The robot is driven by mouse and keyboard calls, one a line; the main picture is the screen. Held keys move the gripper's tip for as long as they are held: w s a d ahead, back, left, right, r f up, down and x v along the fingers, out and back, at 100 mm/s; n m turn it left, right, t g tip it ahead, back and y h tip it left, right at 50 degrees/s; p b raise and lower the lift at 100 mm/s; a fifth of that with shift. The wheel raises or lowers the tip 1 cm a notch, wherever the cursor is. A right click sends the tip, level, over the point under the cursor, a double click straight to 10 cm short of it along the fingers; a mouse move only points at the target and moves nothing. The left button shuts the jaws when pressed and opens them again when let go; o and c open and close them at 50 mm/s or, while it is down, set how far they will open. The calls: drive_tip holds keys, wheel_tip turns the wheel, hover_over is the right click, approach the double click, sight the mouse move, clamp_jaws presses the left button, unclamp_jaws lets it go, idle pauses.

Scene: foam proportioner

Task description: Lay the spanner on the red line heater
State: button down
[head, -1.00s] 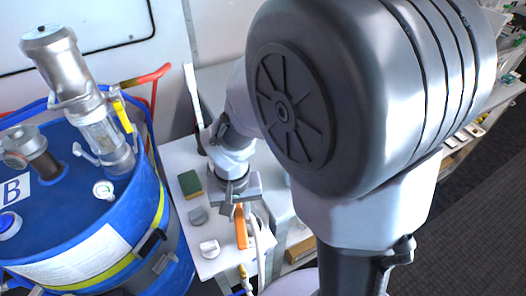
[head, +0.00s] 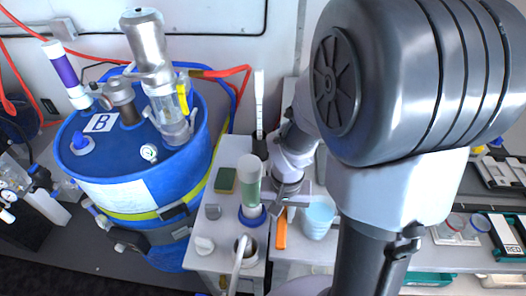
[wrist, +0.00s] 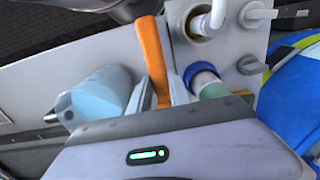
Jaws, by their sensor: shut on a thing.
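In the wrist view my gripper (wrist: 158,95) is shut on this orange bar (wrist: 151,55), which I take to be the spanner's handle. The bar points away from the jaws, and its near end is hidden between them. A white label reading RED (head: 486,249) shows at the far right in the head view. It sits on a dark, green-edged unit, probably the red line heater, only partly in view.
A light blue cup (head: 319,217) stands right of my gripper. A green-and-white cylinder (head: 250,180) in a blue ring stands just left. A blue drum marked B (head: 115,195) is further left. Trays with round-topped items (head: 465,225) lie near the RED label.

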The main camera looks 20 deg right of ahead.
drive_tip(key=shift+w+d+f, duration=0.1)
drive_tip(key=shift+w+d, duration=0.25)
drive_tip(key=shift+d, duration=0.25)
drive_tip(key=shift+w+d+f, duration=0.1)
drive_tip(key=shift+w+d, duration=0.2)
drive_tip(key=shift+d, duration=0.3)
drive_tip(key=f+b, duration=0.1)
drive_tip(key=d+f+b, duration=0.1)
drive_tip(key=f, duration=0.1)
drive_tip(key=shift+w+d+f, duration=0.2)
drive_tip(key=shift+f, duration=0.05)
drive_tip(key=shift+w+f, duration=0.1)
drive_tip(key=shift+f, duration=0.1)
drive_tip(key=shift+r, duration=0.2)
drive_tip(key=shift+f, duration=0.2)
drive_tip(key=c, duration=1.5)
unclamp_jaws()
